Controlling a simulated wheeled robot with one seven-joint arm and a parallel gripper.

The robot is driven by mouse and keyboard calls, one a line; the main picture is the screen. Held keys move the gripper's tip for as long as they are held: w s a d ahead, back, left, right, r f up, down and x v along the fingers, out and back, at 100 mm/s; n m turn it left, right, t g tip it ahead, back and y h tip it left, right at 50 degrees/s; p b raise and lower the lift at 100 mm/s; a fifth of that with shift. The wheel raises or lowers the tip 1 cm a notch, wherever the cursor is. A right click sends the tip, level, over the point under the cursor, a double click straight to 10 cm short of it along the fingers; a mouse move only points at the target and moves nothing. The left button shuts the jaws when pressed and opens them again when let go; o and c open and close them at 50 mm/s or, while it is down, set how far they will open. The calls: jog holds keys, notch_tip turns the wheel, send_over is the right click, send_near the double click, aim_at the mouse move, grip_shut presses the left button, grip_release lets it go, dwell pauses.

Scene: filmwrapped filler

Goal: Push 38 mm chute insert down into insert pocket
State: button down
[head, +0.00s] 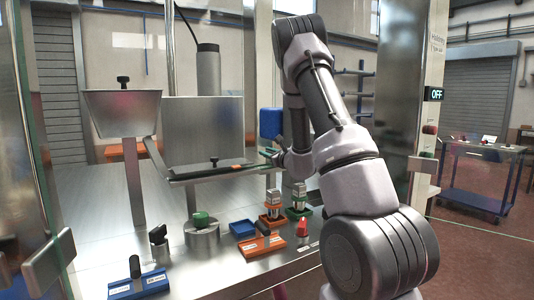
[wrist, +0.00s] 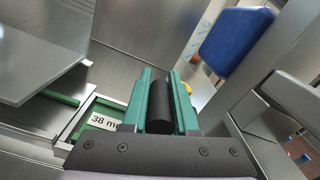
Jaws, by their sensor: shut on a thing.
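My gripper (wrist: 161,84) is shut on the upright black handle (wrist: 160,112) of the 38 mm chute insert. The insert's green plate with its white "38 mm" label (wrist: 103,122) shows in the wrist view, left of the fingers. Bright metal edges (wrist: 108,102) of the insert pocket run beside the plate; I cannot tell how deep the plate sits. In the head view my gripper (head: 272,155) is at the right end of the metal chute (head: 205,171), and the insert is mostly hidden by my arm.
A hopper (head: 122,112) stands left; a blue block (wrist: 237,38) is close right.

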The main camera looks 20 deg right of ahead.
jog(key=shift+f, duration=0.1)
jog(key=c, duration=0.6)
grip_release()
jog(key=shift+s, duration=0.1)
